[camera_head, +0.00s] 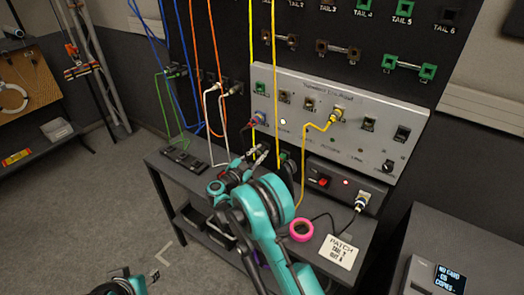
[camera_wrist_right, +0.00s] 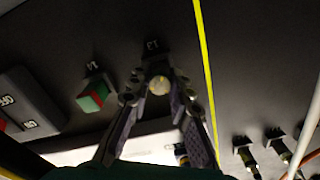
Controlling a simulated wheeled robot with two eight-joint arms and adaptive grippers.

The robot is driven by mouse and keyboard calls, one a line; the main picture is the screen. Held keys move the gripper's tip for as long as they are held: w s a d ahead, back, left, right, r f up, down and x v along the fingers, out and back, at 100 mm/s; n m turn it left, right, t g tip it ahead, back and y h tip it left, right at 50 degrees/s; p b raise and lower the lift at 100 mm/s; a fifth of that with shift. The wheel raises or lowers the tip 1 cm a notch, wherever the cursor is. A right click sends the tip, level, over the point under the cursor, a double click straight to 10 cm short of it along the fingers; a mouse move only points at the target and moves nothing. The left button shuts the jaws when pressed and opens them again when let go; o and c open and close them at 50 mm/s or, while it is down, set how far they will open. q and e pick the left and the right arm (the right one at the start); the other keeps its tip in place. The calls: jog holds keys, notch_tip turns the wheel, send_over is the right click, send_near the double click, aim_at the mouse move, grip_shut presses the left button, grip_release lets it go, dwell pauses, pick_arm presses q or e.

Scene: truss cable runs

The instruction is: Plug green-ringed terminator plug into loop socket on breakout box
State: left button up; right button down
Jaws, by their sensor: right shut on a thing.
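My right gripper (camera_head: 258,155) is just under the lower left edge of the pale breakout box (camera_head: 330,85). In the right wrist view its fingers (camera_wrist_right: 158,92) are closed around a small plug with a pale yellow round end (camera_wrist_right: 158,85), at the dark wall holder marked 13. No green ring shows on this plug, so I cannot tell whether it is the terminator. A green and red block (camera_wrist_right: 94,95) sits beside it at mark 14. The box carries a row of sockets; which is the loop socket is too small to read. My left gripper (camera_head: 155,275) is at the bottom left, partly cut off.
Yellow cables (camera_head: 251,50) hang in front of the box. A dark bench (camera_head: 330,215) below holds a pink tape roll (camera_head: 301,230), a patch card (camera_head: 341,251) and a black unit with a red switch (camera_head: 345,185). Blue and orange cables hang at left. The floor at left is clear.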

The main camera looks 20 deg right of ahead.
jog(key=shift+b+v, duration=0.4)
jog(key=shift+v, duration=1.75)
